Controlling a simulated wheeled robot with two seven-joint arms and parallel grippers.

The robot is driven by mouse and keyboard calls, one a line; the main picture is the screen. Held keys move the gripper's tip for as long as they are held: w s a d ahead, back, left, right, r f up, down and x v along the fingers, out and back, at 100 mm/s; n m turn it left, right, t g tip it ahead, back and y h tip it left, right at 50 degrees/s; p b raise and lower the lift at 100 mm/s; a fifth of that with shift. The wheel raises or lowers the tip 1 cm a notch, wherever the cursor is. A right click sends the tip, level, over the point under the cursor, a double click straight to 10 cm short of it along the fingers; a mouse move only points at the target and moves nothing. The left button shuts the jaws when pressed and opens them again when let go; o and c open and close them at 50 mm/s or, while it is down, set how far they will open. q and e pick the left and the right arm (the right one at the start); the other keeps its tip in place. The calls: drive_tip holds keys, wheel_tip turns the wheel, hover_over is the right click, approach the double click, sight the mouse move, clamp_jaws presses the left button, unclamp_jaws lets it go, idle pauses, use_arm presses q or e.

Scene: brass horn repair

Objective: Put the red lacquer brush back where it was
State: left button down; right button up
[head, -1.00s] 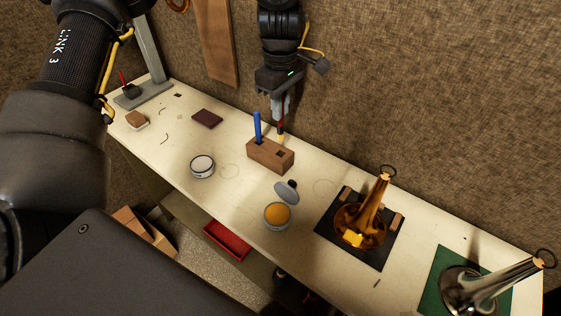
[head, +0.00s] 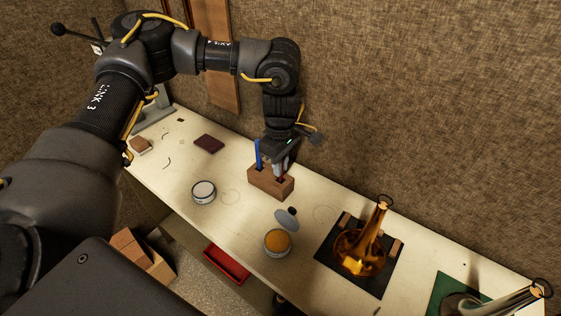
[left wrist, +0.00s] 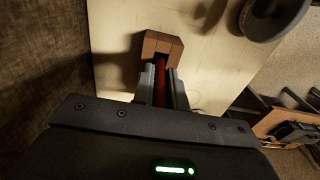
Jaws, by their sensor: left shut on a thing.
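The red lacquer brush (left wrist: 161,86) is between the fingers of my left gripper (head: 280,168), which is shut on its red handle. In the head view the fingers point down at the right end of the wooden block (head: 263,184), over its square hole. The brush's lower end appears to be in the hole, but how deep it sits is hidden. In the left wrist view the block (left wrist: 174,43) lies just beyond the fingertips. A blue-handled tool (head: 258,155) stands upright in the block's left end. My right gripper is not in view.
An open tin of amber contents (head: 278,241) with a grey lid (head: 287,219) and a closed tin (head: 203,192) are in front of the block. A brass horn (head: 366,245) is to the right on a black mat. The fabric wall is close behind.

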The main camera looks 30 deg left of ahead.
use_arm(q)
drive_tip(key=shift+s, duration=0.1)
drive_tip(key=shift+f, duration=0.2)
drive_tip(key=c, duration=1.4)
unclamp_jaws()
drive_tip(key=shift+r, duration=0.1)
wheel_tip(320, 180, up, 5)
drive_tip(key=b, duration=0.2)
drive_tip(key=shift+d+b, duration=0.15)
drive_tip(key=shift+b, duration=0.2)
wheel_tip(320, 180, up, 6)
drive_tip(key=shift+f, duration=0.15)
